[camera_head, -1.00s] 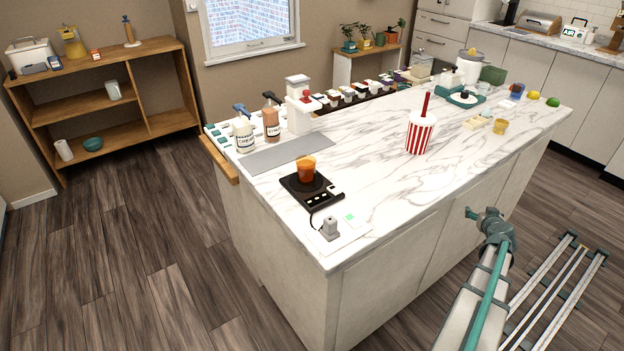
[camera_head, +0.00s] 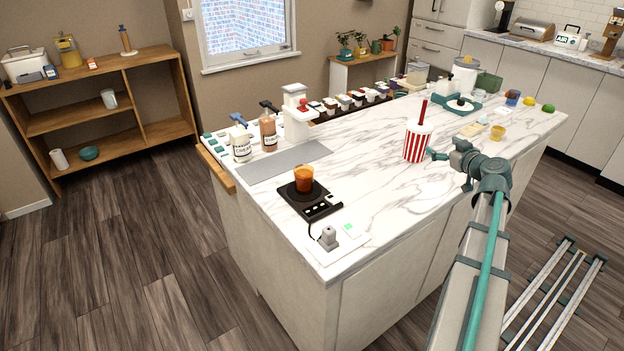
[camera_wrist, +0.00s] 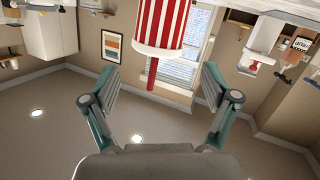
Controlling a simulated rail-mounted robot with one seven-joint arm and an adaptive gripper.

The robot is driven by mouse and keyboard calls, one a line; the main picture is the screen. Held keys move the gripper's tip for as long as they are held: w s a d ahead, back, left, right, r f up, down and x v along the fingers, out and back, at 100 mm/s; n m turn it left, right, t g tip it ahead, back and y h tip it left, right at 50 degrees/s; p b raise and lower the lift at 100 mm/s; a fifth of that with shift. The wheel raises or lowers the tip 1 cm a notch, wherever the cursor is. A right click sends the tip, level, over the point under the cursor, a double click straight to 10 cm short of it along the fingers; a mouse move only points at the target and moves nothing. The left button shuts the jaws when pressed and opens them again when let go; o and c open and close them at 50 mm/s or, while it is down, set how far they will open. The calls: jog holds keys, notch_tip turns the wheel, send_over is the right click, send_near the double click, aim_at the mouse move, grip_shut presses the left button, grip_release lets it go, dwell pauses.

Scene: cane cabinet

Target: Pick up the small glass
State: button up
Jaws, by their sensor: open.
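A small amber glass (camera_head: 304,178) stands upright on a black scale (camera_head: 322,208) near the left front of the marble counter. My gripper (camera_head: 436,154) is over the counter's right edge, just right of the red-and-white striped cup (camera_head: 417,144). In the wrist view my gripper (camera_wrist: 158,86) is open and empty, its two fingers wide apart. The striped cup (camera_wrist: 162,25) shows upside down beyond them. Neither small glass is clearly visible there.
The tall striped cup with its red straw stands close to my gripper. Bottles (camera_head: 268,132), a dispenser (camera_head: 297,115) and a grey mat (camera_head: 285,161) are at the left. A plug and socket (camera_head: 330,238) sit at the front corner. The counter's middle (camera_head: 365,180) is clear.

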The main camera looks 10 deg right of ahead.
jog(key=w+a+n+g+y+p, duration=0.1)
jog(key=a+n+g+y+p, duration=0.3)
jog(key=a, duration=1.3)
jog(key=n+g+y, duration=0.3)
jog(key=y, duration=0.3)
send_near(313, 173)
jog(key=x, duration=0.2)
jog(key=shift+w+a+f+b, duration=0.1)
jog(key=shift+a+f+b, duration=0.1)
jog(key=shift+b, duration=0.1)
jog(key=p+x, duration=0.1)
jog(key=x, duration=0.3)
jog(key=shift+w+a, duration=0.1)
jog(key=shift+a, duration=0.1)
jog(key=shift+p+x, duration=1.05)
jog(key=shift+x, duration=2.05)
jog(key=shift+f+t, duration=0.1)
jog(key=shift+t, duration=0.2)
jog(key=c, duration=1.5)
jog(key=shift+o, duration=0.2)
jog(key=shift+r, duration=0.3)
